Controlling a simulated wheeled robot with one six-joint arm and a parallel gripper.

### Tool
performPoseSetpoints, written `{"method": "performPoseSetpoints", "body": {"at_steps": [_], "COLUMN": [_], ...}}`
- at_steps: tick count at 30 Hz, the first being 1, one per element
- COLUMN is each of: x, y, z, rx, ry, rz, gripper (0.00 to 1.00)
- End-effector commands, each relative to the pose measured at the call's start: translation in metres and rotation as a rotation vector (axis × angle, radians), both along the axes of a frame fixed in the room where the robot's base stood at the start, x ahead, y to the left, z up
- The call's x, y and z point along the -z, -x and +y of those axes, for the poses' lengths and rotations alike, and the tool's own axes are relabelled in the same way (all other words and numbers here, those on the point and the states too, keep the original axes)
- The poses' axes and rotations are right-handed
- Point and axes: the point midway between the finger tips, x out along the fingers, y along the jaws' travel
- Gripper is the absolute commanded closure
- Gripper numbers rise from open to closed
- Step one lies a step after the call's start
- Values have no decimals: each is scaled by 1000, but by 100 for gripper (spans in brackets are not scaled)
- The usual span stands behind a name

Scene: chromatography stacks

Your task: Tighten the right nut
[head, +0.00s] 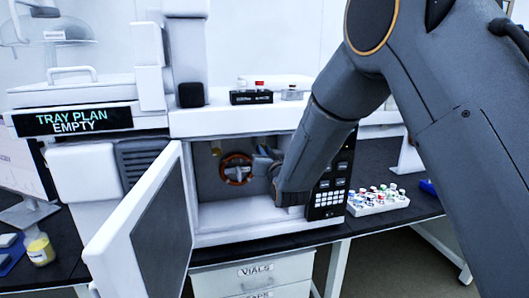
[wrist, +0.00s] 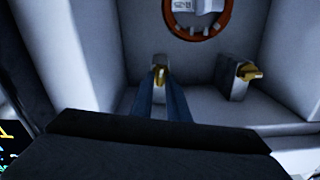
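Inside the open oven of the instrument, two brass nuts sit on grey blocks on the back wall. The wrist view looks upside down against the head view. The right nut shows in the wrist view (wrist: 160,75), on the left there. The left nut shows in the wrist view (wrist: 250,72) and in the head view (head: 215,151), upper left of an orange ring. My gripper (wrist: 162,86) reaches into the oven, its blue-grey fingers close together on either side of the right nut. The gap between them is about one nut wide. In the head view my gripper (head: 262,160) partly hides this area.
The orange ring (wrist: 198,36) with a hub sits on the back wall near both nuts. The white oven door (head: 140,230) stands open at the left. A keypad (head: 329,198) flanks the opening at the right. A rack of colourful vials (head: 378,200) stands further right.

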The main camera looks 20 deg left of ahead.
Motion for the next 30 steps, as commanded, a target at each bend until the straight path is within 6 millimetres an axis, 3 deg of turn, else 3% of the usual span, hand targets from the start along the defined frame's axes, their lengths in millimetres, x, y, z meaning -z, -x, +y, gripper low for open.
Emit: {"method": "performPoseSetpoints", "body": {"at_steps": [3,16,30], "x": [0,1,4], "y": [0,0,-2], "z": [0,0,-2], "rx": [0,0,-1], "ry": [0,-58,-384], "rz": [0,34,234], "gripper": [100,100,100]}}
